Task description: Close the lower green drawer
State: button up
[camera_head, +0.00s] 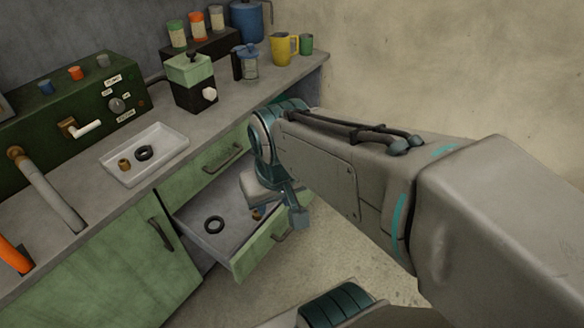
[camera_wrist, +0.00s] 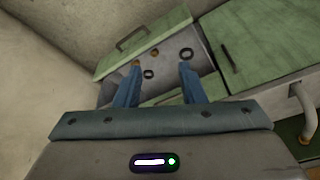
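The lower green drawer (camera_head: 243,262) is pulled out of the cabinet, and its grey inside shows. Its front carries a dark bar handle (camera_head: 281,236). In the wrist view the drawer front (camera_wrist: 118,57) lies beyond my fingers, with its handle (camera_wrist: 132,38) toward the top. A black ring (camera_head: 214,224) and small brass-coloured pieces (camera_wrist: 153,52) lie inside. My gripper (camera_wrist: 161,68) is open and empty, its two blue fingers apart over the drawer area. In the head view my gripper (camera_head: 285,212) is at the drawer's right end and hides part of it; contact cannot be told.
The upper green drawer (camera_head: 196,178) is shut above. A green cupboard door (camera_head: 120,265) is to the left. The counter holds a white tray (camera_head: 170,137), a green-topped box (camera_head: 190,82), a glass press (camera_head: 250,65) and a yellow jug (camera_head: 283,50). Floor is clear before the drawer.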

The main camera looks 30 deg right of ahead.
aim_at(243, 242)
jog(key=z, duration=0.4)
jog(key=i, duration=0.55)
jog(key=z, duration=1.85)
jog(key=k, duration=0.8)
jog(key=u, duration=1.3)
jog(key=i, duration=0.5)
